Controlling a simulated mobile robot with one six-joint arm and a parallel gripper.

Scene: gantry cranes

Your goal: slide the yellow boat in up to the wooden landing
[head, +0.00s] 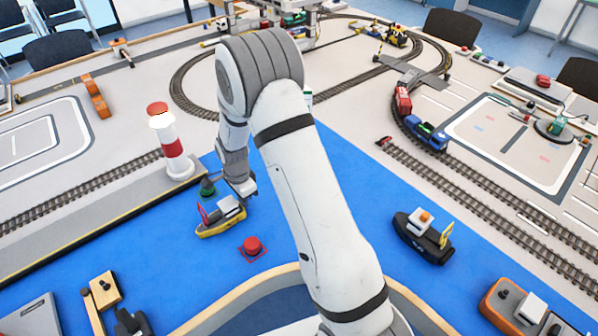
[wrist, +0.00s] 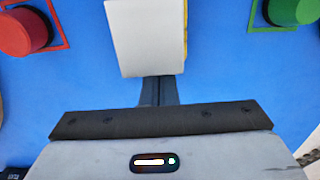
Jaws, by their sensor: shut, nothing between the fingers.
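The yellow boat (head: 222,228), with a pale cabin and a red sign, sits on the blue surface left of my arm. In the wrist view its pale cabin (wrist: 147,38) lies just beyond my fingers, with a sliver of yellow at its right. My gripper (wrist: 158,78) is shut and empty, close against or partly under the cabin's near edge; I cannot tell whether it touches. In the head view my gripper (head: 245,190) is at the boat's far side. A light wooden piece (head: 103,290) with dark knobs, probably the landing, is at lower left.
A red buoy (head: 252,246) is just right of the boat, and a green buoy (head: 207,187) is behind it. A grey quay with a red-white lighthouse (head: 172,145) borders the left. A black boat (head: 424,238) is at right. Blue surface between boat and wooden piece looks clear.

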